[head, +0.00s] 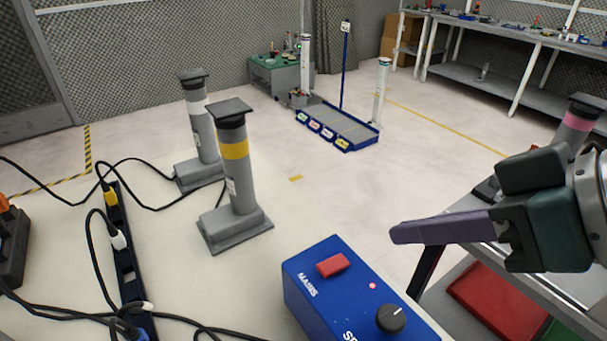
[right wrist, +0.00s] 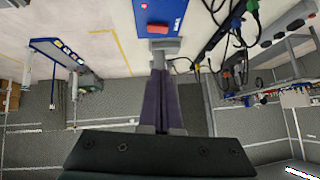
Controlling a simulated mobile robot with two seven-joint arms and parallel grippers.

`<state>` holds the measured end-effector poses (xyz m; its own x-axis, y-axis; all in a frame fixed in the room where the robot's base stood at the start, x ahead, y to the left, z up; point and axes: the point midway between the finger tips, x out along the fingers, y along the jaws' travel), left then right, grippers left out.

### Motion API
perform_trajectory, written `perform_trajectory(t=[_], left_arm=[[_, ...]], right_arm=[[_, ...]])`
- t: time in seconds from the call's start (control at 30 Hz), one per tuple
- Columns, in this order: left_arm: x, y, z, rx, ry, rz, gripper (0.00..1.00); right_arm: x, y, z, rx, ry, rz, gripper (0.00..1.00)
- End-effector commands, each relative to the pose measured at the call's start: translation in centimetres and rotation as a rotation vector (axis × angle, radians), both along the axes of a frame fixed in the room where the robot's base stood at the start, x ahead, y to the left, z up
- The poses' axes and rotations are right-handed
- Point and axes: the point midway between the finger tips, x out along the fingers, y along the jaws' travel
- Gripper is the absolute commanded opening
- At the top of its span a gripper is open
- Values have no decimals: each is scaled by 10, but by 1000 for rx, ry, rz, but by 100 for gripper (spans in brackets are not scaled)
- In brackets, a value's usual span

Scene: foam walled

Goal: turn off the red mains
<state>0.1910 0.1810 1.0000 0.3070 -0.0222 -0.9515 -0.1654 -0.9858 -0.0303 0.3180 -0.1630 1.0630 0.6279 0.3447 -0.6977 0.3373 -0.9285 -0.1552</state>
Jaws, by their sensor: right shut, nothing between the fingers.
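A blue box (head: 335,305) stands at the front edge of the pale table, partly cut off by the picture's bottom. On its top is a red switch (head: 332,265) marked MAINS, a small bright red lamp (head: 372,286) and a black knob (head: 391,318). I cannot tell which way the switch is tilted. My right gripper (head: 400,234) is shut and empty, right of the switch and apart from it, its fingers pointing left. In the right wrist view the box (right wrist: 152,12) and its red switch (right wrist: 158,28) show beyond the shut fingers. My left gripper is not in view.
Two grey posts, one yellow-banded (head: 237,170) and one white-banded (head: 203,140), stand on the table behind the box. A black power strip (head: 127,265) with several cables lies at left. A red tray (head: 497,297) sits low at right.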

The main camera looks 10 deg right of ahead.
Motion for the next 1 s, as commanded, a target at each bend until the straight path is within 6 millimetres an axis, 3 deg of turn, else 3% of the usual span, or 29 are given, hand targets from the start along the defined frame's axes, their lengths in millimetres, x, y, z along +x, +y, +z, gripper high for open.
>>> perform_trajectory(t=[0.47, 0.9, 1.0], left_arm=[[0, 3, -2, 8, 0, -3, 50], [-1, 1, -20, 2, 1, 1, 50], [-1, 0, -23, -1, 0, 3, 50]], right_arm=[[8, 4, -10, 3, 1, -3, 0], [64, 36, -73, 2, 2, 0, 0], [61, 38, -90, 0, 5, 0, 0]])
